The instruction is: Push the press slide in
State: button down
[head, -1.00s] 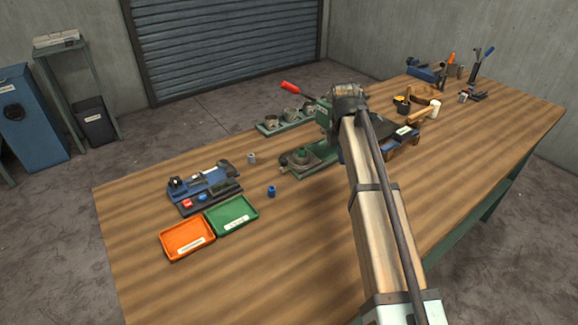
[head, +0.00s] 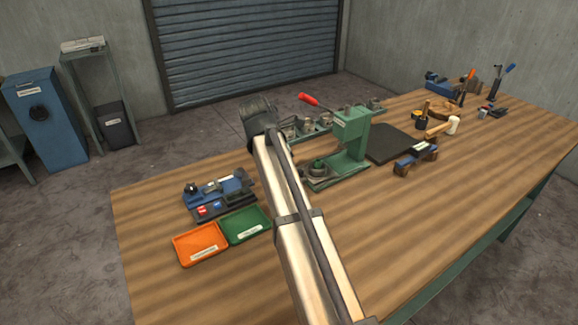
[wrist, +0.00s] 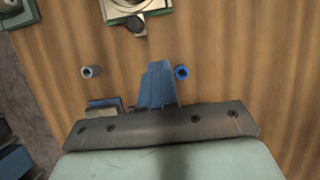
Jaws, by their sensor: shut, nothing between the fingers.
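The green press (head: 350,140) with its red-tipped lever (head: 309,99) stands on the wooden bench in the head view. Its slide (head: 318,170), a plate with a round seat, extends from the press's left side. In the wrist view, part of the slide (wrist: 150,9) and its dark knob (wrist: 137,26) show at the top edge. My gripper (wrist: 158,66) has its blue fingers together, with nothing between them. It is apart from the knob, below it in the wrist view. In the head view my arm hides the fingers.
A grey bushing (wrist: 90,72) and a blue bushing (wrist: 182,72) flank my fingers in the wrist view. A blue fixture (head: 220,190), an orange tray (head: 200,244) and a green tray (head: 245,225) lie left of my arm. The front right bench is clear.

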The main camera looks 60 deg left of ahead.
aim_at(321, 170)
jog(key=x, duration=0.7)
jog(key=shift+w+f, duration=0.1)
jog(key=shift+f, duration=0.15)
jog(key=shift+w+f, duration=0.15)
jog(key=shift+w, duration=1.95)
jog(key=w, duration=1)
jog(key=shift+w, duration=0.4)
jog(key=shift+s, duration=0.1)
jog(key=s, duration=0.4)
jog(key=shift+s, duration=0.15)
jog(key=v, duration=1)
jog(key=shift+w, duration=0.2)
